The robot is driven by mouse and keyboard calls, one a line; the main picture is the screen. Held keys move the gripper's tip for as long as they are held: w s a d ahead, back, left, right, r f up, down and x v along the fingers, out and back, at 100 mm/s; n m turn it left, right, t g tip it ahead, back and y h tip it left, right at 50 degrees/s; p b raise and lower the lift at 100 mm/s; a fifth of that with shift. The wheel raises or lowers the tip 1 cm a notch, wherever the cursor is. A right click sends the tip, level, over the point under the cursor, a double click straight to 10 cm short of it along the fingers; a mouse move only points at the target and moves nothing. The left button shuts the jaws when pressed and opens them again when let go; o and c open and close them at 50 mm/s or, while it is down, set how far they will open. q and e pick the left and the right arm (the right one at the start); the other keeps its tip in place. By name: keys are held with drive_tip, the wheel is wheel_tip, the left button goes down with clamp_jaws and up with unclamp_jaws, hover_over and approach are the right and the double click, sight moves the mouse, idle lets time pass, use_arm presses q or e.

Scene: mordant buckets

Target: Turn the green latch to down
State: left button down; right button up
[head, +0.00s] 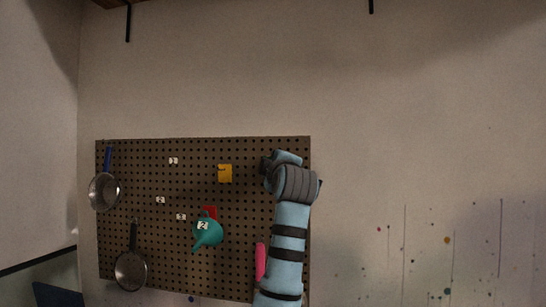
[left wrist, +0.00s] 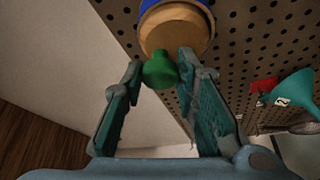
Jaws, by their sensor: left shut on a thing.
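The green latch (left wrist: 160,72) shows in the left wrist view as a green knob in front of a round wooden disc (left wrist: 175,30) with a blue part (left wrist: 190,3) behind it. My left gripper (left wrist: 162,64) has its two fingertips on either side of the green latch and is shut on it. In the head view my left gripper (head: 267,166) is at the upper right of the pegboard, and my forearm and wrist hide the latch there. Which way the latch points on the board I cannot tell. My right gripper is in neither view.
The brown pegboard (head: 150,185) holds two pans (head: 104,192) (head: 131,271), a yellow piece (head: 225,173), a teal funnel-like thing (head: 208,232) by a red piece (head: 210,212), and small white labels. A pink thing (head: 260,262) is beside my forearm.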

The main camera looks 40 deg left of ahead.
use_arm(q)
drive_tip(key=shift+r+n+g+h+p, duration=0.1)
drive_tip(key=shift+n+g+h+p, duration=0.3)
drive_tip(key=shift+n+p, duration=0.85)
drive_tip(key=shift+n+g+h+p, duration=0.25)
drive_tip(key=shift+n+h+p, duration=0.4)
drive_tip(key=shift+n, duration=1.1)
drive_tip(key=shift+r+n+g+h+p, duration=0.1)
drive_tip(key=shift+n+g+h+p, duration=0.25)
drive_tip(key=shift+n+p, duration=0.9)
drive_tip(key=shift+n, duration=0.25)
drive_tip(key=shift+f, duration=0.1)
drive_tip(key=c, duration=1.3)
unclamp_jaws()
drive_tip(key=shift+s, duration=0.1)
drive_tip(key=v, duration=1.2)
